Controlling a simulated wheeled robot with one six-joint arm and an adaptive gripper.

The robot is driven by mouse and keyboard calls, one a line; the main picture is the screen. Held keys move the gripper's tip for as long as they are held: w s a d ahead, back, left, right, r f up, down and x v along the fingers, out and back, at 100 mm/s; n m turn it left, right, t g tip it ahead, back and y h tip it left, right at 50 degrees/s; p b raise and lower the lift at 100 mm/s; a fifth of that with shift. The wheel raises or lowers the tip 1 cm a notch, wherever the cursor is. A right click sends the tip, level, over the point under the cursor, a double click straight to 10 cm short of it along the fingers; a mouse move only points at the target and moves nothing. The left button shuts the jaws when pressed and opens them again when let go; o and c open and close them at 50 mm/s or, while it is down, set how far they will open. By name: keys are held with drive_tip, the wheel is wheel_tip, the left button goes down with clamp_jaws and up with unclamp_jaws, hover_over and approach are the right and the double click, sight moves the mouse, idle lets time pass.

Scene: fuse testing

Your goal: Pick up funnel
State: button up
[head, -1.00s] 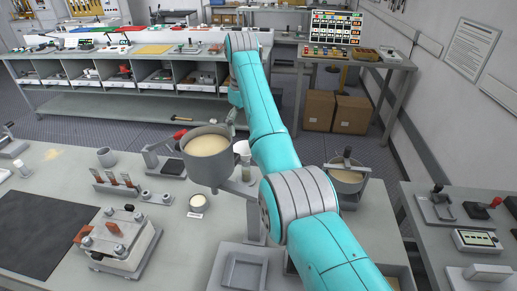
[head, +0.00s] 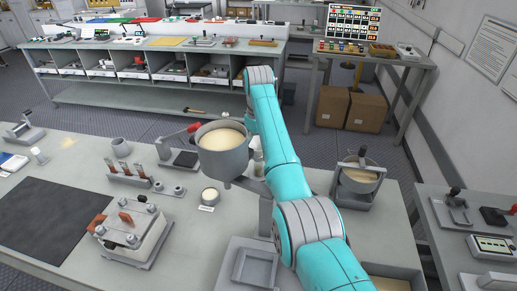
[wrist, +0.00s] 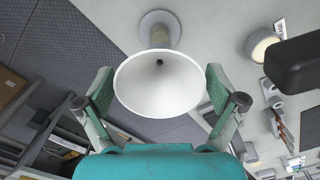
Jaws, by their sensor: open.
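The funnel (wrist: 158,95) is a white cone in the middle of the wrist view, its wide mouth facing the camera and a small dark hole inside. My gripper (wrist: 158,76) is open, with one green finger on each side of the funnel near its rim. I cannot tell whether the fingers touch it. In the head view my gripper and the funnel are mostly hidden behind my teal arm and the grey hopper.
A grey hopper (head: 223,150) of pale powder stands left of my arm. A second powder pot (head: 360,178) on a stand is to the right. A small cup (head: 210,195) and a clamped block device (head: 130,233) sit on the bench. A round-based cylinder (wrist: 159,30) is beyond the funnel.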

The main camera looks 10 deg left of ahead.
drive_tip(key=shift+f, duration=0.25)
drive_tip(key=c, duration=1)
wheel_tip(320, 180, up, 18)
idle(0.4)
